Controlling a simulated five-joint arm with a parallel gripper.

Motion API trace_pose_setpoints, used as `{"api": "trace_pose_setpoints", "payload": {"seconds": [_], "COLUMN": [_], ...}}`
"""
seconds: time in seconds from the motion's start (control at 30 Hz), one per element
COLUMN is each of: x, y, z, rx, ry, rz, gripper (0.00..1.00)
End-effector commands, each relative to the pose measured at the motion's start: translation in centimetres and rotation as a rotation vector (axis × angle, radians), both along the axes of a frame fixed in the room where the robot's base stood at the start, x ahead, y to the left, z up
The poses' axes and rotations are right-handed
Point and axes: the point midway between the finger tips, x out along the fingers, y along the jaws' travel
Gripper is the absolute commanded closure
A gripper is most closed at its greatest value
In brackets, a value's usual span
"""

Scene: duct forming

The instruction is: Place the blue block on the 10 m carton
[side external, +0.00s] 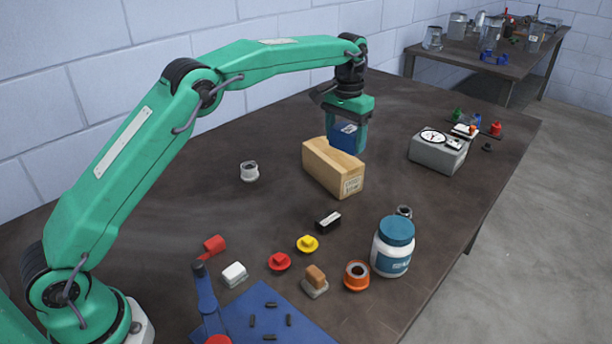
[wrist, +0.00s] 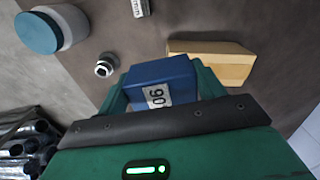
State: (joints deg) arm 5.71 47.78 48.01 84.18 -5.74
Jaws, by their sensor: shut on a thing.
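A blue block (side external: 345,136) with a white label is held between the green fingers of my gripper (side external: 348,143). In the wrist view the blue block (wrist: 158,88) fills the jaws and its label carries dark digits. The carton, a long tan box (side external: 330,170) with a small label on its near end, lies on the dark table. I cannot tell whether the two touch.
A grey box with a dial (side external: 437,150) stands right of the carton. A white jar with a teal lid (side external: 393,246) stands at the front right. A white ring-like part (side external: 249,171) lies to the left. Several small parts and a blue mat (side external: 265,318) are nearer.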

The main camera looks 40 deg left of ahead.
Motion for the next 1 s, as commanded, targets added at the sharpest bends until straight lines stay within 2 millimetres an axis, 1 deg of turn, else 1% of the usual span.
{"api": "trace_pose_setpoints", "payload": {"seconds": [0.03, 0.2, 0.33, 0.4, 0.6, 0.87, 1.0], "x": [0.4, 1.9, 2.9, 3.3, 3.9, 3.9, 3.8], "y": [0.8, 3.2, 4.9, 5.5, 6.5, 6.6, 6.6], "z": [-0.5, -2.2, -3.4, -3.8, -4.4, -4.7, -5.8], "rx": [0.0, 0.0, 0.0, 0.0, 0.0, 0.0, 0.0], "ry": [0.0, -0.001, -0.001, -0.001, -0.002, -0.001, 0.0], "rz": [0.002, 0.002, 0.002, 0.001, -0.001, -0.001, -0.001], "gripper": [0.65, 0.65, 0.65, 0.65, 0.65, 0.65, 0.65]}}
